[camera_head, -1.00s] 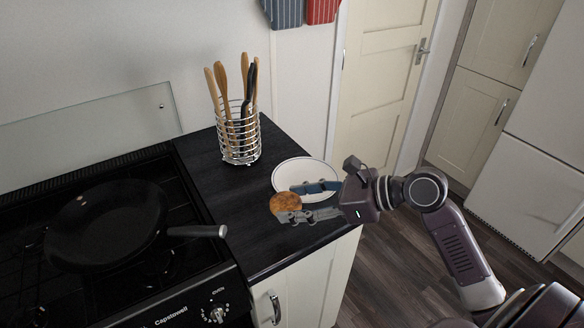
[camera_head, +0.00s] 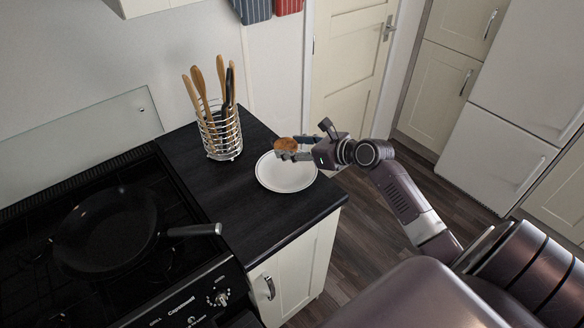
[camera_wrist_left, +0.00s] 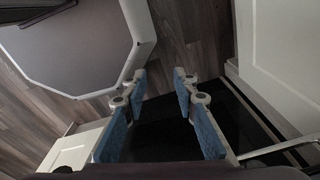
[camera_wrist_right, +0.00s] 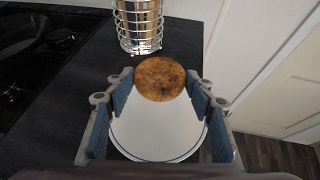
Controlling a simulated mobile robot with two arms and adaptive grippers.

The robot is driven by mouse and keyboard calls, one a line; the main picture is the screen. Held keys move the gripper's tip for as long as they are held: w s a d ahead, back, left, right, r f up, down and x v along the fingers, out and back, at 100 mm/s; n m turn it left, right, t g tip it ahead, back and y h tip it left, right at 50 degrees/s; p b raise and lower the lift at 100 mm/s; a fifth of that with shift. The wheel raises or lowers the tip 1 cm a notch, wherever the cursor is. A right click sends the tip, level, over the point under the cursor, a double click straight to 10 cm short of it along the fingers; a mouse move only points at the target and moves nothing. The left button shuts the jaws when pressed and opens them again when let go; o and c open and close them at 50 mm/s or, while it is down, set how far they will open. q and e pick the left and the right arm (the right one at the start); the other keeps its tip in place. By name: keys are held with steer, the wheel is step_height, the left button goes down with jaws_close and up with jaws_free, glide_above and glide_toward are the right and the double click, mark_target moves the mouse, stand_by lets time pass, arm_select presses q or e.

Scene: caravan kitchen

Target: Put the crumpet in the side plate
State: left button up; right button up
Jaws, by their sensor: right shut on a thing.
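The crumpet (camera_head: 286,144) is round and golden brown. My right gripper (camera_head: 300,147) is shut on it and holds it above the counter, over the back edge of the side plate in the head view. The white side plate (camera_head: 287,178) has a thin dark rim line and lies empty on the dark counter. In the right wrist view the crumpet (camera_wrist_right: 160,78) sits between the fingertips, with the plate (camera_wrist_right: 155,135) below and nearer. My left gripper (camera_wrist_left: 159,76) shows only in its wrist view, open and empty above the floor and dark surfaces.
A wire utensil holder (camera_head: 221,135) with wooden spoons stands on the counter left of the plate. A black frying pan (camera_head: 105,235) sits on the hob (camera_head: 40,270) at left. The counter (camera_head: 235,215) in front of the plate is clear.

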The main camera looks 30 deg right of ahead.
mark_target(293, 176)
step_height(293, 176, down, 9)
steer(key=shift+f+b, duration=0.1)
steer(key=shift+b, duration=0.3)
steer(key=shift+f, duration=0.1)
steer(key=o, duration=1.1)
steer(key=shift+s, duration=0.1)
steer(key=v, duration=1.2)
steer(key=shift+r+b, duration=0.2)
steer(key=shift+b, duration=0.15)
